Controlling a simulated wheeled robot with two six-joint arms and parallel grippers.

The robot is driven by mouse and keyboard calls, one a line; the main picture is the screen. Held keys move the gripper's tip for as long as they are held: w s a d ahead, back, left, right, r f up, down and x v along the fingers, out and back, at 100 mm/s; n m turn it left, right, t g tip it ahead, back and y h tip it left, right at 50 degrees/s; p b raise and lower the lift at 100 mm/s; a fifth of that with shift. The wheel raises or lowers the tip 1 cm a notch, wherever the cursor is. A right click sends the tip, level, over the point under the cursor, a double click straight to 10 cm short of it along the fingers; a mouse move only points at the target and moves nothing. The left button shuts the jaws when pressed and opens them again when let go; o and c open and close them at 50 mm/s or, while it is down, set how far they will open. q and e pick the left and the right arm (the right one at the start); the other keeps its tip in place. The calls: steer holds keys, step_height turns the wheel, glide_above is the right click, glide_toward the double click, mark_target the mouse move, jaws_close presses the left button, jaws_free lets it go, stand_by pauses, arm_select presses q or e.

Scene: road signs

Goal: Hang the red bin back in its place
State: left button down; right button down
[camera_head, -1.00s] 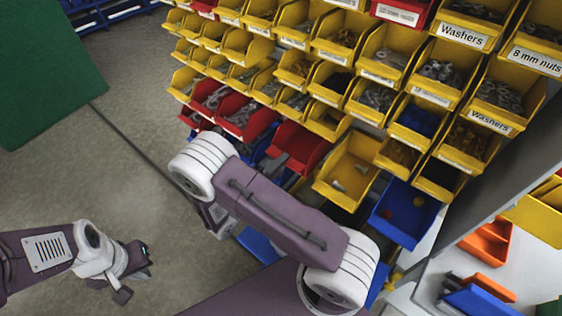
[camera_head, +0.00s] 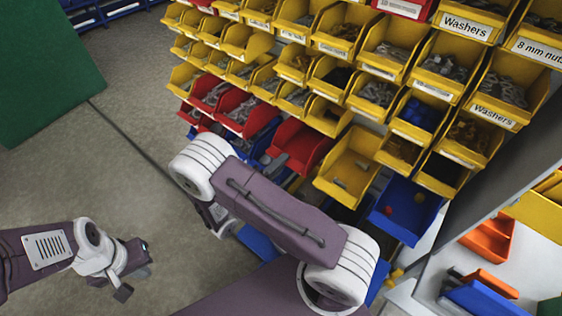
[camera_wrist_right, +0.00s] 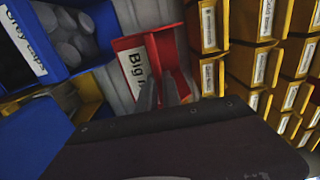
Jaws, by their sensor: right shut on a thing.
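The red bin (camera_head: 300,146) is in the lower part of the bin rack in the head view, tilted, between yellow and blue bins. In the right wrist view the red bin (camera_wrist_right: 140,65) shows a white label starting "Big". My right gripper (camera_wrist_right: 163,94) is shut on the red bin at its front, by the label. In the head view my right arm hides most of that gripper. I cannot tell whether the bin touches the rack behind it. My left gripper (camera_head: 137,279) is low at the left over the floor, apart from the bins; its finger gap is unclear.
Yellow bins of hardware (camera_head: 350,165) crowd around the red bin. A blue bin (camera_head: 405,210) hangs at its lower right. Other red bins (camera_head: 240,110) hang to the left. A grey panel (camera_head: 490,150) stands at the right.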

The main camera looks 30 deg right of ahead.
steer(key=c, duration=1.5)
jaws_free()
steer(key=shift+o, duration=0.2)
steer(key=v, duration=0.9)
steer(key=shift+p, duration=0.35)
